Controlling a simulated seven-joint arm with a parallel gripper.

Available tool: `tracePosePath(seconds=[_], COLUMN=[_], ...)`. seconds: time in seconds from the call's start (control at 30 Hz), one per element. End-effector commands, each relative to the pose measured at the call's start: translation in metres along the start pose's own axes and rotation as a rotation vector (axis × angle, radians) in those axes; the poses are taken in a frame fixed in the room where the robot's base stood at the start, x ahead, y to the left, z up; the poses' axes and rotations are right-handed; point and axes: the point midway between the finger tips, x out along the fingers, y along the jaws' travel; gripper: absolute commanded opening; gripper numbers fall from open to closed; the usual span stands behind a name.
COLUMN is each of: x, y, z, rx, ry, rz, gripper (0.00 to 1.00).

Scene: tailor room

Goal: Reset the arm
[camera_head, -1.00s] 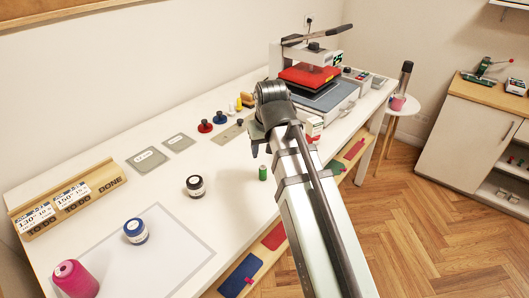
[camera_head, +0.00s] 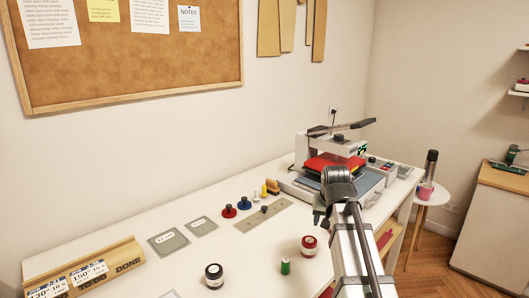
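My arm rises from the lower right of the head view, over the front of the white table (camera_head: 230,262). My gripper (camera_head: 319,217) is a small dark shape at the arm's far end, left of the dark wrist joint. It hangs above the table, apart from the jars and the press. I see nothing held in it, but its fingers are too small and partly hidden to tell their opening.
A heat press (camera_head: 335,150) with a red plate stands behind the arm. A red jar (camera_head: 309,247), green spool (camera_head: 285,266) and black jar (camera_head: 214,277) stand below and left of the gripper. A wooden card holder (camera_head: 125,253) is far left.

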Motion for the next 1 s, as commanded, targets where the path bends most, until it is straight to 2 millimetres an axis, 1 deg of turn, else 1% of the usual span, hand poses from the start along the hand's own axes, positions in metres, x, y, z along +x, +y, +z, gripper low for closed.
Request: tracePosePath(seconds=[0.03,0.1,0.17,0.2,0.27,0.3,0.37,0.4,0.47,0.5,0.57,0.6,0.67,0.7,0.77,0.83,0.9,0.97,1.0], x=[0.008,0.017,0.024,0.028,0.035,0.040,0.045,0.049,0.055,0.059,0.064,0.069,0.077,0.085,0.099,0.115,0.132,0.148,0.159], y=[0.023,0.052,0.078,0.096,0.125,0.144,0.174,0.194,0.222,0.241,0.266,0.282,0.306,0.321,0.338,0.347,0.349,0.348,0.345], z=[-0.019,-0.038,-0.053,-0.063,-0.076,-0.085,-0.096,-0.103,-0.111,-0.116,-0.121,-0.123,-0.124,-0.123,-0.119,-0.111,-0.101,-0.091,-0.083], rx=[0.050,0.116,0.172,0.207,0.261,0.297,0.349,0.384,0.432,0.461,0.502,0.527,0.561,0.584,0.608,0.622,0.626,0.624,0.620], ry=[0.018,0.045,0.070,0.087,0.112,0.128,0.154,0.171,0.194,0.209,0.229,0.239,0.253,0.259,0.260,0.254,0.239,0.222,0.207], rz=[0.015,0.033,0.049,0.059,0.076,0.087,0.104,0.114,0.129,0.139,0.152,0.160,0.172,0.180,0.189,0.194,0.196,0.197,0.196], gripper=[0.52,0.52,0.52,0.52,0.52,0.52,0.52,0.52,0.52,0.52,0.52,0.52,0.52,0.52,0.52,0.52,0.52,0.52,0.52])
